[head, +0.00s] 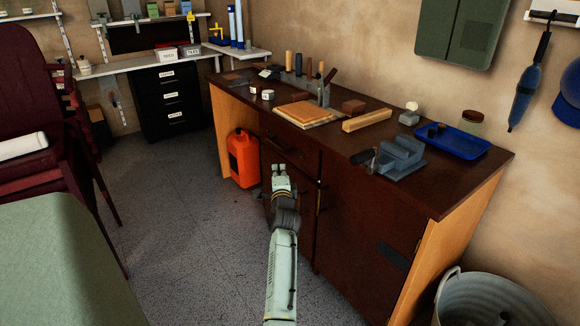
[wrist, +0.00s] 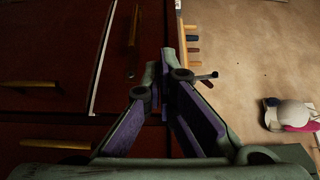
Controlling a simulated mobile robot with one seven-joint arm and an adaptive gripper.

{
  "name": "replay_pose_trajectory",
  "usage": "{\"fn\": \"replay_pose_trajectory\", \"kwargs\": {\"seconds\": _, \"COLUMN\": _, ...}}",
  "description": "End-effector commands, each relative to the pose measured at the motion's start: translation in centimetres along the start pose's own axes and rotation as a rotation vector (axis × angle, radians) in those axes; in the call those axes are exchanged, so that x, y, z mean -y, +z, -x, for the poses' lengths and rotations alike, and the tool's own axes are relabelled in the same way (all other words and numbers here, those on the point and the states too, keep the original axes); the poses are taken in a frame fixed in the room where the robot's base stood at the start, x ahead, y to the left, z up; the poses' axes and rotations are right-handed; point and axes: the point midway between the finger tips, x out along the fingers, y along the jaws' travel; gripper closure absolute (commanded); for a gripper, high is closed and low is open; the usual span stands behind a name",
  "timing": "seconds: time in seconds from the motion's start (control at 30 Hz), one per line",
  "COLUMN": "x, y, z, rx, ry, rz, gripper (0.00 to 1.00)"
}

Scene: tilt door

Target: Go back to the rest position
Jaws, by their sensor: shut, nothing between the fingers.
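My gripper (head: 282,170) is at the end of my arm, held out in front of the dark wooden workbench (head: 463,195) in the head view. It is shut and empty. The fingertips show against the bench's drawer and door fronts; how far they are from the wood I cannot tell. In the wrist view the two purple-padded fingers (wrist: 166,62) come together at the middle. Behind them are the dark bench fronts with brass-coloured handles (wrist: 30,84). The bench's doors and drawers look closed in the head view, though my arm hides part of them.
An orange canister (head: 243,158) stands left of my gripper under the bench. A vice (head: 398,158), a blue tray (head: 452,141) and wooden boards (head: 307,113) lie on top. A metal tub (head: 490,300) stands at right, dark red chairs (head: 45,110) at left. Open floor (head: 185,220) lies between.

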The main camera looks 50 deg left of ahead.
Motion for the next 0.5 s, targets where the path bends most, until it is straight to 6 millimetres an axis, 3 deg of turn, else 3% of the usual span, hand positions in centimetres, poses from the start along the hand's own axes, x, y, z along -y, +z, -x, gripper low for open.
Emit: {"fn": "replay_pose_trajectory", "kwargs": {"seconds": 0.5, "x": -0.03, "y": 1.04, "z": 0.68, "rx": -0.001, "ry": 0.000, "rz": 0.000, "gripper": 1.00}}
